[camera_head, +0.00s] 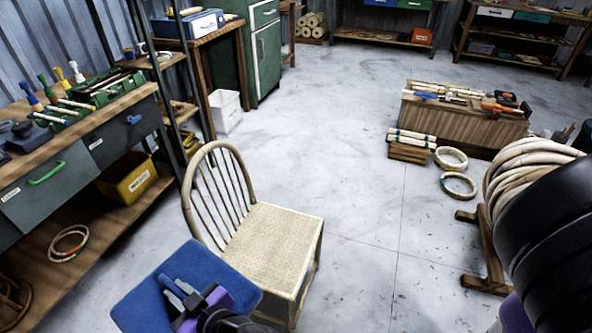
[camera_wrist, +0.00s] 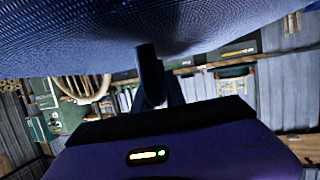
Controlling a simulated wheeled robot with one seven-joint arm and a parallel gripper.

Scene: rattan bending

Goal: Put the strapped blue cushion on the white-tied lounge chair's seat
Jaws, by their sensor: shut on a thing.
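The blue cushion (camera_head: 150,300) is a flat square pad at the bottom of the head view. My gripper (camera_head: 178,287) is shut on it and holds it in the air, on the near side of the chair. The cushion (camera_wrist: 150,30) fills the top of the wrist view, with a gripper finger (camera_wrist: 150,75) against it. A pale rattan chair (camera_head: 268,238) with a woven seat and a hooped, spindled back stands on the floor. Its seat is bare. The cushion overlaps the chair's near lower left in the picture. I cannot make out a strap on the cushion or a white tie on the chair.
A workbench (camera_head: 50,210) with tools and drawers runs along the left. A wooden crate (camera_head: 465,122) with tools, rattan bundles (camera_head: 410,145) and rings (camera_head: 458,185) lie to the right. A rack of coiled rattan (camera_head: 515,175) stands at far right. The floor right of the chair is clear.

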